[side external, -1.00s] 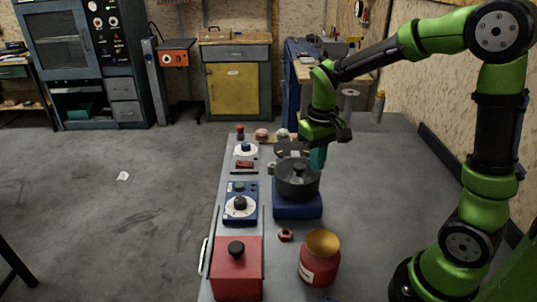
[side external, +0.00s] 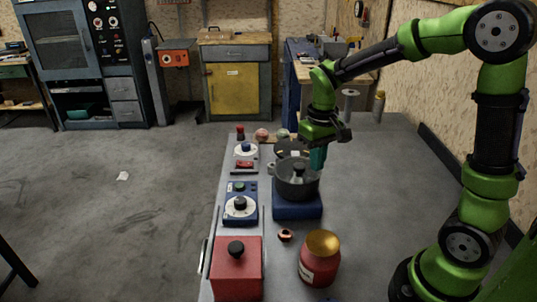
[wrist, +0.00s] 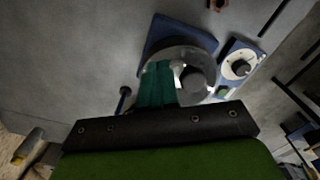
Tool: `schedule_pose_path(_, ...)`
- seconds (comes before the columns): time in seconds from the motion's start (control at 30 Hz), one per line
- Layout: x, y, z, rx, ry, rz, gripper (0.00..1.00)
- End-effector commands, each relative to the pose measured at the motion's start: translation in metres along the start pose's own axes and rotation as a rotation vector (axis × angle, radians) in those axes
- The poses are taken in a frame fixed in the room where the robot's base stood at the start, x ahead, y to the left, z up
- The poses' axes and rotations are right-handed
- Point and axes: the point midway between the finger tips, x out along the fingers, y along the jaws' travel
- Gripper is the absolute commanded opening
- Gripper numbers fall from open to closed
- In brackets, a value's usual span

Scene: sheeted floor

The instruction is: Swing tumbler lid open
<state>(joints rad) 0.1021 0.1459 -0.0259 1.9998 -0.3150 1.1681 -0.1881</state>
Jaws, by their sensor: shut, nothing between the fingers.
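I cannot make out a clear tumbler. A round dark grey pot (side external: 297,190) stands on a blue base (side external: 297,211), with a dark knob (side external: 299,170) at its middle. It also shows in the wrist view as a grey round shape (wrist: 207,57), partly hidden by my fingers. A red jar with a gold top (side external: 320,258) stands nearer the camera. My gripper (side external: 318,158), with teal fingers, points down at the pot's far right rim. The fingers are together with nothing between them; whether they touch the rim is unclear. In the wrist view the fingers (wrist: 160,82) overlap the pot's edge.
A blue box with a white dial (side external: 240,203) and a red box with a black knob (side external: 237,268) lie left of the pot. A small red part (side external: 285,235) lies in front. Bench to the right of the pot is clear. A gold-capped bottle (side external: 379,102) stands at the back.

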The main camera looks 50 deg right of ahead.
Motion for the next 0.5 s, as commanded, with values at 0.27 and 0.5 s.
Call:
schedule_pose_path(0.27,0.008,0.0,0.0,0.001,-0.002,0.0,0.0)
schedule_pose_path(0.5,0.015,0.0,0.0,0.0,-0.002,0.0,0.0)
